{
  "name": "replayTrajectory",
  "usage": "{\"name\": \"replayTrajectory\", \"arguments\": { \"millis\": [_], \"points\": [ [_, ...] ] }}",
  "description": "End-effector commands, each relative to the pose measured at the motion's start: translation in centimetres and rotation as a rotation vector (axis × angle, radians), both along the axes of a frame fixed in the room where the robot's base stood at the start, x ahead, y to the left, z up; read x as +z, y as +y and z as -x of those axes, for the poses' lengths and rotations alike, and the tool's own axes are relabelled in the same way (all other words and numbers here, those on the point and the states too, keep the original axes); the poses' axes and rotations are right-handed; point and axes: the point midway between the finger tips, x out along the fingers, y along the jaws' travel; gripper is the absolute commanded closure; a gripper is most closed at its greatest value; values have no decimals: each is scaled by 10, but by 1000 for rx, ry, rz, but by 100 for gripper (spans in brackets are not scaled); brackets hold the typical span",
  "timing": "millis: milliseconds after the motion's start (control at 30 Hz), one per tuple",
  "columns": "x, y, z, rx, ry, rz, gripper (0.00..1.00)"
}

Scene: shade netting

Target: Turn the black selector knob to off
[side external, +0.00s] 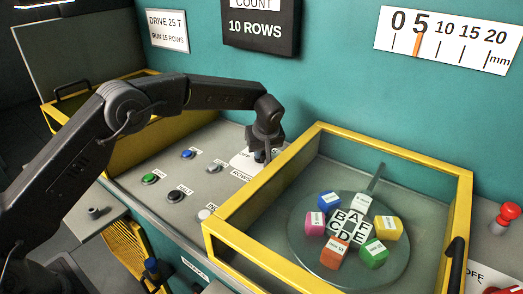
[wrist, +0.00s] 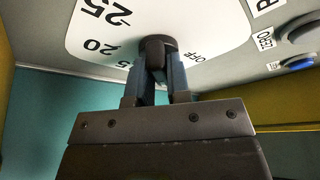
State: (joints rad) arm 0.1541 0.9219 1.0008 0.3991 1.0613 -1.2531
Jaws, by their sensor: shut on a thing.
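The black selector knob (wrist: 155,42) sits on a white dial plate (wrist: 105,30) in the wrist view. The plate carries the numbers 25 and 20, a partly hidden number ending in 5, and OFF to the right of the knob. My gripper (wrist: 156,62) is shut on the knob, one finger on each side. I cannot tell which mark the knob points to. In the side external view my gripper (side external: 263,150) reaches down to the white dial plate (side external: 243,161) on the grey panel and hides most of the knob.
Blue (side external: 187,154), green (side external: 149,178) and other buttons stand on the panel left of the dial. A yellow-framed case (side external: 318,128) with coloured blocks on a round disc stands close on the right. The teal wall (side external: 330,75) rises behind. A red button (side external: 509,212) is far right.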

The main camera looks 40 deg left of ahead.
Motion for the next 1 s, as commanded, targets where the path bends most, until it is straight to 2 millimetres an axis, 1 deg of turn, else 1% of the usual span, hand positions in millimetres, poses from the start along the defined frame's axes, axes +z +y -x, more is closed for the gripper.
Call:
{"name": "replayTrajectory", "arguments": {
  "millis": [33, 133, 167, 400, 667, 767, 867, 967, 1000],
  "points": [
    [-5, -1, 2, 2, 12, 1, 100],
    [-5, -1, 2, 2, 13, 2, 100],
    [-5, -1, 2, 1, 13, 2, 80],
    [-5, 0, 2, 1, 12, 0, 57],
    [-2, 0, 1, -1, 5, 1, 57],
    [4, 0, 1, 0, 4, 1, 57],
    [16, 0, 1, 1, 3, 1, 57],
    [37, -1, 1, -1, 3, 2, 57],
    [43, 5, 4, 3, 7, 1, 57]
  ]
}}
